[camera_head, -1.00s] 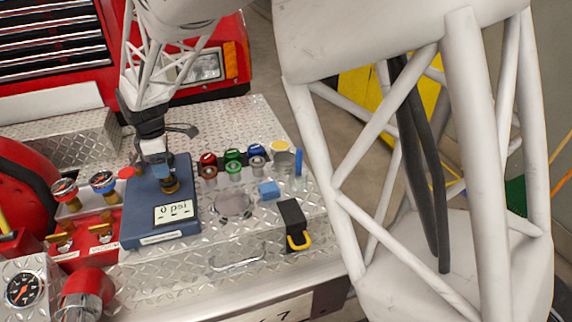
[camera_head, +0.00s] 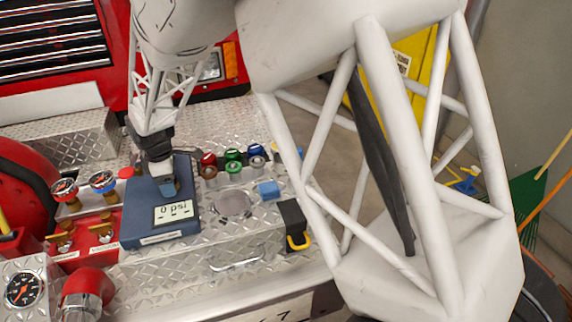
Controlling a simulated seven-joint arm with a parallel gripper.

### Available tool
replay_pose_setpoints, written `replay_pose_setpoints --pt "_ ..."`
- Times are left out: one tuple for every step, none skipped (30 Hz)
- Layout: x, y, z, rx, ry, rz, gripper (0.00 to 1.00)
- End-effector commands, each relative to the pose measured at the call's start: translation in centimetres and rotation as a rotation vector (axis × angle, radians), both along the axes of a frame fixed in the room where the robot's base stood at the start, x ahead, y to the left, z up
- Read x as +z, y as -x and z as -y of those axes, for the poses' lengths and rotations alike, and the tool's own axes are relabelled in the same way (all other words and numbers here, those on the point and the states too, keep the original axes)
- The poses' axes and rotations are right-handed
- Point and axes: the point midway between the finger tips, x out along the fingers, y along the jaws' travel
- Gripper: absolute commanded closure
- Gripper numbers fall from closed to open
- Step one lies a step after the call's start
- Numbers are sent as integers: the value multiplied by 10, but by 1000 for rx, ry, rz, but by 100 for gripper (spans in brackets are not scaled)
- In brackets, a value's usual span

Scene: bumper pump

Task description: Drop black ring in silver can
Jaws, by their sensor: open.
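My gripper (camera_head: 167,187) points down over the blue gauge box (camera_head: 135,228), just above its "0 psi" display. Its jaws are open, and its fingertips are small and partly merged with the box behind them. I cannot tell whether anything lies between them. I cannot make out a black ring in the current view. No silver can shows clearly now; my white arm covers the area right of the coloured caps.
Red, green and blue caps (camera_head: 232,155) stand behind a round plate (camera_head: 233,203). A light-blue block (camera_head: 269,190) and a black block with yellow handle (camera_head: 294,222) sit at right. Red-mounted gauges (camera_head: 103,182) stand left. Bare diamond plate lies in front (camera_head: 165,275).

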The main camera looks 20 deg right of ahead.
Motion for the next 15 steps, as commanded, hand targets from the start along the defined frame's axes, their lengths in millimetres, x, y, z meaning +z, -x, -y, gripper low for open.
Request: replay_pose_setpoints --pt "0 0 0 0 0 0 28" --pt "0 0 0 0 0 0 28" --pt "0 0 0 0 0 0 28" --pt "0 0 0 0 0 0 28" --pt "0 0 0 0 0 0 28" --pt "0 0 0 0 0 0 28" --pt "0 0 0 0 0 0 31" --pt "0 0 0 0 0 0 35" --pt "0 0 0 0 0 0 41" --pt "0 0 0 0 0 0 46" --pt "0 0 0 0 0 0 51" --pt "0 0 0 0 0 0 57" --pt "0 0 0 0 0 0 60" --pt "0 0 0 0 0 0 61" --pt "0 0 0 0 0 0 61"
